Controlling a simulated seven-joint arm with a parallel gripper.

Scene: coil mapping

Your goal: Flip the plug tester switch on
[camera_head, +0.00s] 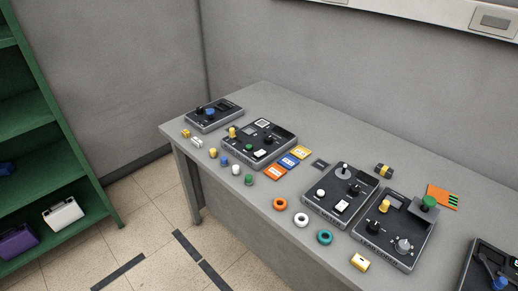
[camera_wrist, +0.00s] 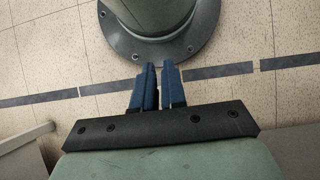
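Several dark test boxes stand on the grey table in the head view. They are a far-left box with a blue part (camera_head: 220,112), a box with a pale code label (camera_head: 262,124), a box with a white-topped lever (camera_head: 342,168), a box with a round grey dial (camera_head: 403,245), and a cut-off box at the lower right edge (camera_head: 485,268). Their lettering is too small to tell which is the plug tester, or how its switch stands. My gripper (camera_wrist: 159,66) shows in the wrist view only. Its blue fingers are close together with nothing visible between them, over the floor and away from the boxes.
The grey table (camera_head: 270,95) also bears small coloured pegs, rings (camera_head: 301,219), orange, blue and yellow cards (camera_head: 289,161), and an orange-green board (camera_head: 442,197). A green shelf (camera_head: 55,130) stands at the left. Wall lies behind the table; tiled floor (camera_head: 150,200) is clear.

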